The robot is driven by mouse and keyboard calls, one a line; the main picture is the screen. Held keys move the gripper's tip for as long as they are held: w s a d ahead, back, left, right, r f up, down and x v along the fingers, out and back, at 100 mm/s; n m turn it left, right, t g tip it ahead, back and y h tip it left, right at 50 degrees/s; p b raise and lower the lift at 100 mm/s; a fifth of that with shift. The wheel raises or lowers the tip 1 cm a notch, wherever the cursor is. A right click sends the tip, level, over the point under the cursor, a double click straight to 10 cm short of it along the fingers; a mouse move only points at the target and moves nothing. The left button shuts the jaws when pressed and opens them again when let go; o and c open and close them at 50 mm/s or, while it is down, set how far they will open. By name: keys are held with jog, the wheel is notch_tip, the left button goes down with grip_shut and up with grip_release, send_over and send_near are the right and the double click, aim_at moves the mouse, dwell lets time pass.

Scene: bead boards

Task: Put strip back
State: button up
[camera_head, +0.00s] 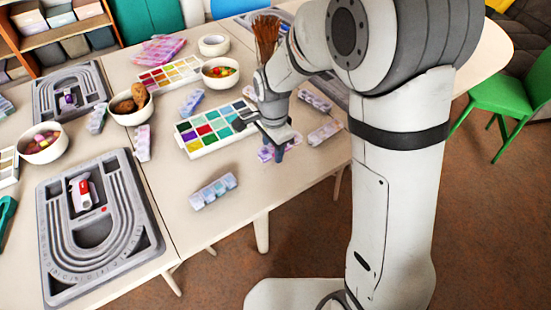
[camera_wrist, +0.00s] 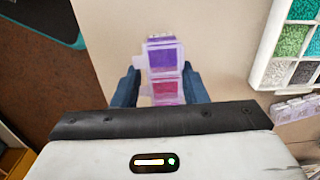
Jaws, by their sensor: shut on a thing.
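My gripper (camera_head: 272,150) is over the front right part of the table, to the right of a white bead tray. It is shut on a translucent strip of lidded compartments (camera_wrist: 163,55). In the wrist view the strip runs lengthwise between the two blue fingers, with purple and magenta compartments showing and its near end hidden by the gripper. In the head view only small purple parts of the held strip (camera_head: 264,154) show beside the fingers. I cannot tell whether it touches the table.
Other strips lie at the front (camera_head: 214,191), to the right (camera_head: 325,133) and left (camera_head: 143,142). The white bead tray (camera_head: 198,148) is close left; it also edges the wrist view (camera_wrist: 262,65). Bowls (camera_head: 131,117) and grey bead boards (camera_head: 55,250) stand left. The front table edge is near.

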aim_at(273, 167)
jog(key=shift+f, duration=2.25)
jog(key=shift+f+b, duration=0.2)
jog(key=shift+b, duration=0.2)
jog(key=o, duration=1)
jog(key=shift+c, duration=0.2)
notch_tip(273, 167, up, 13)
jog(key=shift+s+d+f+p, duration=0.15)
jog(key=shift+f+p, duration=0.05)
jog(key=shift+p, duration=0.65)
